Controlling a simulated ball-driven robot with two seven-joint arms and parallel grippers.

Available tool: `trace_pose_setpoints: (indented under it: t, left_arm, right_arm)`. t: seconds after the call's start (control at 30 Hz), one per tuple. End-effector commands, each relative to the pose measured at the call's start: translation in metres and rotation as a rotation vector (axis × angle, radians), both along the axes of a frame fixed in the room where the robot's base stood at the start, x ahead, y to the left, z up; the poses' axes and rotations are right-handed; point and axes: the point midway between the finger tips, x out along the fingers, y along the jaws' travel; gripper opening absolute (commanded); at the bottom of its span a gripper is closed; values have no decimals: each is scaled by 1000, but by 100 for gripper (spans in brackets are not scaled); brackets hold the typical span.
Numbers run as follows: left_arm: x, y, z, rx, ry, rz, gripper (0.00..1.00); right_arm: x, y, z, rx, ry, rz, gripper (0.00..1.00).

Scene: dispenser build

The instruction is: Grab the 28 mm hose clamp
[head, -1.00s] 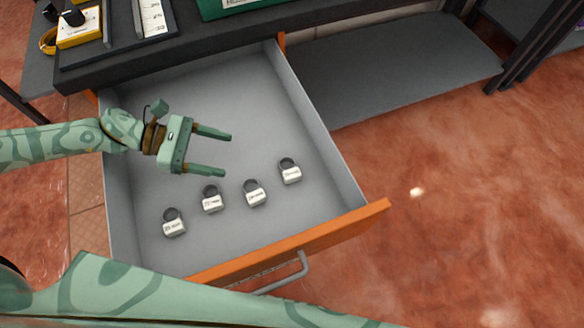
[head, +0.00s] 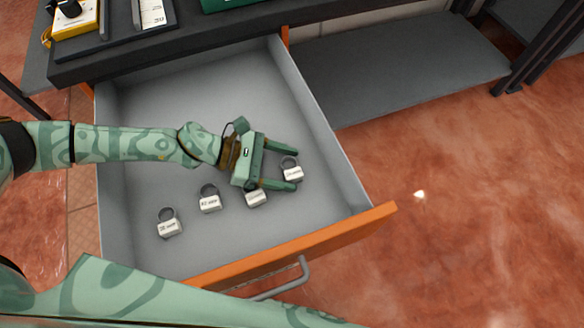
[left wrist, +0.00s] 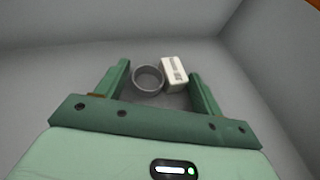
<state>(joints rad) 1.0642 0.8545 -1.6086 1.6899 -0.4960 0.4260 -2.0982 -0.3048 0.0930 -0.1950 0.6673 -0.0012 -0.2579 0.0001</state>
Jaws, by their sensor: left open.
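Several hose clamps, each a dark ring with a white label block, stand in the open drawer (head: 180,262). The rightmost clamp (head: 292,175) is between the fingers of my left gripper (head: 296,169), which is open. In the left wrist view its ring (left wrist: 148,79) and label block (left wrist: 174,73) show between the two spread fingers (left wrist: 159,73), apart from both. A second clamp (head: 256,199) lies just below the gripper, its ring partly hidden. Two more clamps, one in the middle (head: 209,204) and one at the left (head: 169,228), stand clear. The labels are too small to read surely.
The drawer has grey walls (head: 325,130) and an orange front (head: 330,238) with a grey handle (head: 285,284). A dark worktop (head: 180,50) holding a yellow device (head: 76,27) lies above it. The drawer floor behind the gripper is bare.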

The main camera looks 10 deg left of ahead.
Motion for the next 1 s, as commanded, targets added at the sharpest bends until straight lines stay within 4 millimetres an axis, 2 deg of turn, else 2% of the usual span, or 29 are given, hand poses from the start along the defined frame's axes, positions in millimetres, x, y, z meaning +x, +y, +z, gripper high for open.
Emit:
trace_pose_setpoints:
  t: [0.13,0.17,0.2,0.27,0.57,0.67,0.8,1.0]
  left_arm:
    - [0,0,1,0,0,1,68]
    - [0,0,1,0,-1,1,62]
    - [0,0,1,0,-1,1,51]
    - [0,0,1,0,-1,1,35]
    - [0,1,3,0,-1,1,35]
    - [1,0,17,0,-5,0,35]
    - [1,0,51,0,-12,-1,35]
    - [0,0,90,0,-9,0,35]
  right_arm:
    - [-2,-5,1,-6,2,4,36]
    - [-2,-4,1,-5,3,4,36]
    - [-3,-4,1,-5,4,3,36]
    - [-4,-4,1,-5,6,3,36]
    - [-5,2,3,2,5,-2,36]
    - [-2,5,9,7,-8,-9,36]
    - [-4,15,24,21,-16,-27,36]
    - [9,13,41,21,-45,-24,36]
